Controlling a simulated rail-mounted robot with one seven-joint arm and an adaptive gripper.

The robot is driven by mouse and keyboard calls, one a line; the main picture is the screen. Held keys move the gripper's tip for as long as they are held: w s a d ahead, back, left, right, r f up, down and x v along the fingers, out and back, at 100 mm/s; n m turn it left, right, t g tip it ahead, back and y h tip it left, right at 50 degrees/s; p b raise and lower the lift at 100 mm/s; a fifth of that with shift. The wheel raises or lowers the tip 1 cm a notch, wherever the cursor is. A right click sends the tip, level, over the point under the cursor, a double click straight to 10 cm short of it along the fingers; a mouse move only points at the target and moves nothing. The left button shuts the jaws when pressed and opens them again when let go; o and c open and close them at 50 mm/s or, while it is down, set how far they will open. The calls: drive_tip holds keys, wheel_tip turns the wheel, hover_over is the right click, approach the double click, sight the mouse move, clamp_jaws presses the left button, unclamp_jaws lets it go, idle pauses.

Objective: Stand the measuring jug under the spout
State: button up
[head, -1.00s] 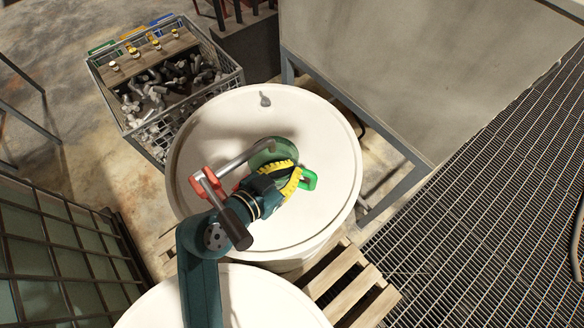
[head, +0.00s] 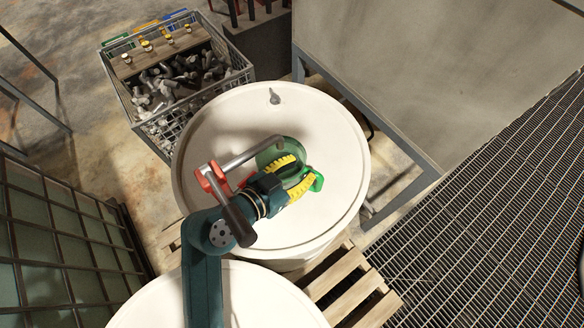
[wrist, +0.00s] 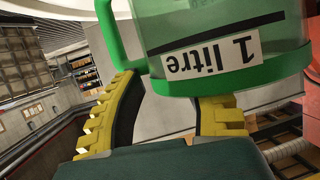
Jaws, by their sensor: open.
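The measuring jug (head: 269,156) is translucent green with a green handle (head: 316,181) and stands on the white drum lid. The spout (head: 240,160), a grey metal pipe with a red fitting, ends above the jug in the head view. My gripper (head: 297,173) is open, with yellow ribbed fingers beside the jug's handle side. In the wrist view the jug (wrist: 200,28) fills the upper middle, with a "1 litre" label. The fingers of my gripper (wrist: 168,95) are spread apart close to it; contact cannot be told. The jug's base is partly hidden in the head view.
The white drum (head: 215,130) stands on a wooden pallet (head: 352,292), with a second white drum (head: 215,300) in front. A wire crate (head: 180,85) of metal parts stands behind left. A large grey tank (head: 400,70) and floor grating (head: 490,210) lie right.

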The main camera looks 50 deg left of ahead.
drive_tip(key=v, duration=1.2)
